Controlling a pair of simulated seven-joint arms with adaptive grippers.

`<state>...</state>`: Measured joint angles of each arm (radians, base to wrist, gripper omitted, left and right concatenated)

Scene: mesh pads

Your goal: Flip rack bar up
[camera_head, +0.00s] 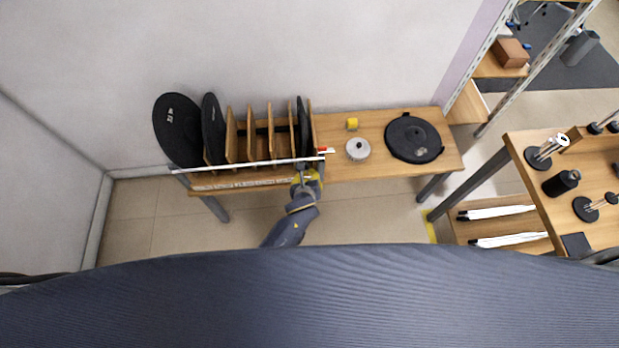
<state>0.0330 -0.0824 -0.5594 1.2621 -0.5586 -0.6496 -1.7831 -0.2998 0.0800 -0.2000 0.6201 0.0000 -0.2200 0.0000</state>
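The rack bar (245,163) is a thin white rod across the front of the wooden rack (231,135). It runs from the left end of the bench to a red-and-white piece (323,150) at the right end. My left gripper (306,170) is at the rack's right front, close to the right end of the bar. Its fingers are small and partly hidden, so I cannot tell whether they are open or touch the bar. My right gripper is not in view.
Black discs (181,130) stand in the rack. A second table (530,185) with black parts stands at right.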

